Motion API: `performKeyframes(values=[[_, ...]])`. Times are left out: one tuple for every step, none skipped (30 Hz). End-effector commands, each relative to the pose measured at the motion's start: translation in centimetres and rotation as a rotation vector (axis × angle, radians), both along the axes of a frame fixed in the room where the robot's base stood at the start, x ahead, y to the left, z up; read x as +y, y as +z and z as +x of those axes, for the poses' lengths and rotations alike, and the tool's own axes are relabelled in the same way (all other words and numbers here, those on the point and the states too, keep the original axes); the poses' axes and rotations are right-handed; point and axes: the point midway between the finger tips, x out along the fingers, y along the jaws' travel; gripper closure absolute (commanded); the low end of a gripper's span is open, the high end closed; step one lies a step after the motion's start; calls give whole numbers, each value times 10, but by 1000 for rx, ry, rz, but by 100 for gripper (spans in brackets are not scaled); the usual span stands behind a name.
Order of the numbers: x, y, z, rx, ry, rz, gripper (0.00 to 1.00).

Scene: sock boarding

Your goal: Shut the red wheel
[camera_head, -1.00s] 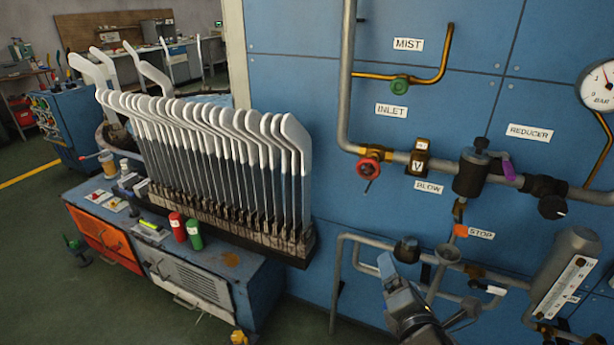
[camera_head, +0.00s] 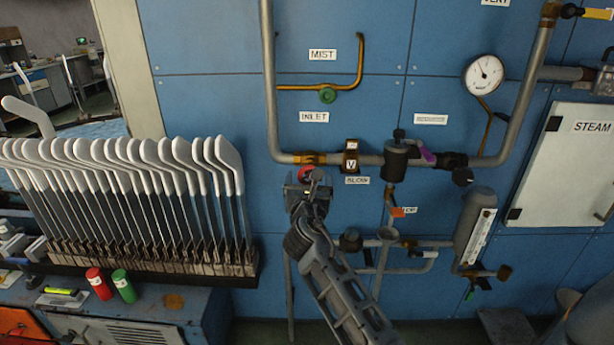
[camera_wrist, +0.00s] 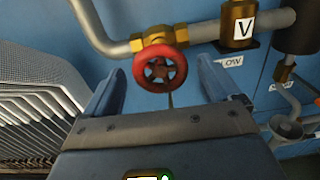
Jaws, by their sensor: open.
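The red wheel (camera_wrist: 160,72) is a spoked handwheel on a brass valve (camera_wrist: 158,38) on the grey pipe. In the wrist view it lies ahead of my open gripper (camera_wrist: 160,92), between the two fingers and beyond the palm. In the head view the red wheel (camera_head: 308,174) shows as a red patch, mostly hidden behind my gripper (camera_head: 307,184). The jaws look empty.
A brass block marked V (camera_head: 350,157) and a dark reducer body (camera_head: 396,160) sit on the pipe to the right. A rack of white-topped boards (camera_head: 130,200) stands left. A gauge (camera_head: 484,75) hangs upper right.

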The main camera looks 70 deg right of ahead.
Motion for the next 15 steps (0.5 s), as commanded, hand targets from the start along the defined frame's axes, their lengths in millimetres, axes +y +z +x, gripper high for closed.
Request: performKeyframes(values=[[-6, 0, 3, 0, 0, 0, 10], [-9, 1, 4, -1, 0, 0, 10], [-12, 0, 5, -1, 0, 0, 10], [-14, 0, 6, -1, 0, 1, 10], [-15, 0, 6, -1, 0, 1, 10], [-17, -1, 7, 0, 0, 2, 10], [-18, 0, 7, -1, 0, 1, 10], [-18, 0, 8, -1, 1, 1, 10], [-18, 0, 8, -1, 1, 2, 10], [-18, 0, 8, -1, 1, 2, 10], [-18, 0, 8, -1, 1, 2, 10], [-18, 0, 8, -1, 2, 2, 10], [-18, 0, 8, -1, 2, 2, 10], [-18, 0, 8, -1, 2, 2, 10], [-18, 0, 8, -1, 2, 2, 11]])
